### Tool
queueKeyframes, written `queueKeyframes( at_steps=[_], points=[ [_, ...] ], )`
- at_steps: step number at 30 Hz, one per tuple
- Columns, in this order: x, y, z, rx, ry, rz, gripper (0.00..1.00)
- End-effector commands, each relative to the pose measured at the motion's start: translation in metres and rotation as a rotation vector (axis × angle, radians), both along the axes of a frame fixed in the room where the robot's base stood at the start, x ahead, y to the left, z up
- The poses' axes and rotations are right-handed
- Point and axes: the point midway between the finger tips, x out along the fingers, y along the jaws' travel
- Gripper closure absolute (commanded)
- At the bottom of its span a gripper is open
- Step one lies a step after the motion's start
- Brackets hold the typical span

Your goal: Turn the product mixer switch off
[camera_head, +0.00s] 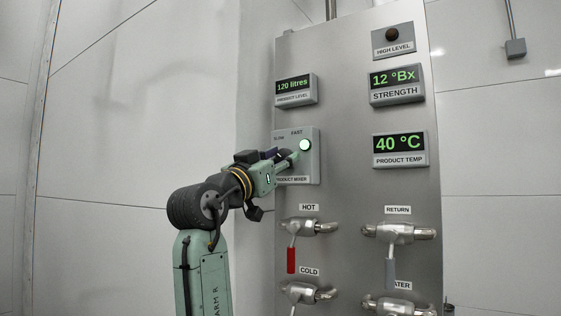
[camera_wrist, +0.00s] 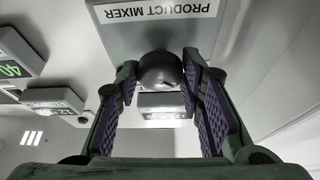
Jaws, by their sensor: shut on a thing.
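The product mixer box (camera_head: 309,172) is a grey box on the steel panel, with SLOW and FAST marks and a lit round pale green lamp (camera_head: 305,145). My gripper (camera_head: 284,157) is in front of its left part and hides the switch in the head view. In the wrist view the PRODUCT MIXER label (camera_wrist: 155,10) is upside down. There the dark round switch knob (camera_wrist: 161,68) sits between the purple-padded fingers of my gripper (camera_wrist: 160,72), which are shut on it. The knob's pointing direction cannot be told.
The product level display (camera_head: 296,90) is above the mixer box. The strength display (camera_head: 396,84) and product temp display (camera_head: 400,149) are to the right. The hot valve (camera_head: 310,227) with its red handle and the return valve (camera_head: 398,232) stick out below.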

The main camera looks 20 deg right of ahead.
Motion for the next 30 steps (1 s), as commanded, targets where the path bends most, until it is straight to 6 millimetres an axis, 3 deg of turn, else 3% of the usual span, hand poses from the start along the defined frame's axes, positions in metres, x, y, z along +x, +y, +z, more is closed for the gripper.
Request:
queueKeyframes(
  at_steps=[18,30],
  points=[
    [-0.0027,-0.0016,0.0017,-0.303,0.386,-0.001,0.93],
    [-0.0028,-0.0015,0.0018,-0.405,0.516,0.0,0.93]
  ],
)
